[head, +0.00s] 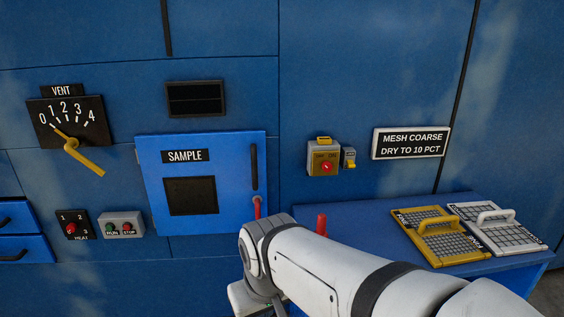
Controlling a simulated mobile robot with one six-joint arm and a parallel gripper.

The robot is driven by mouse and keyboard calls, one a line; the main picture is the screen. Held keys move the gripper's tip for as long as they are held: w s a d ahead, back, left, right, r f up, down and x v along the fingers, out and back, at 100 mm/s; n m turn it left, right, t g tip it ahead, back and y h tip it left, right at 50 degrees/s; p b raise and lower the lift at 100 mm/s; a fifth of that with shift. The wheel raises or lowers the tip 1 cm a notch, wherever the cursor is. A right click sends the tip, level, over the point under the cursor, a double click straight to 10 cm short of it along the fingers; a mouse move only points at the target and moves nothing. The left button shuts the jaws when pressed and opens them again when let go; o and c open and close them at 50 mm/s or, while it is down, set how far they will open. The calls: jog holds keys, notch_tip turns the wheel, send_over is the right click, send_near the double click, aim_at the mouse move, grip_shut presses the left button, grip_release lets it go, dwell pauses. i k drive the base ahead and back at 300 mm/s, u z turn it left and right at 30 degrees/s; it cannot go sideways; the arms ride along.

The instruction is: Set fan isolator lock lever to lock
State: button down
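A small isolator box (324,160) is fixed to the blue wall right of the sample door. It has a yellow face, a red round knob (327,167) and a yellow tab (323,140) on top. Beside it on the right is a small grey and yellow piece (349,158), which may be the lock lever; its marking is too small to read. The knob's setting cannot be read. My arm reaches in from the lower right and bends down at the bottom middle, well below the box. My gripper's fingers are not visible.
A blue bench (360,226) below holds a yellow mesh (440,236) and a white mesh (497,228) with handles, and a red upright peg (321,224). The sample door (150,178), vent dial (90,132) and run/stop box (122,224) are left.

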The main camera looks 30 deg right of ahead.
aim_at(350, 163)
jog(key=z, duration=0.35)
jog(key=i, duration=0.7)
jog(key=z, duration=0.6)
jog(key=k, duration=0.95)
jog(key=z, duration=0.15)
jog(key=i, duration=0.95)
jog(key=u, duration=0.05)
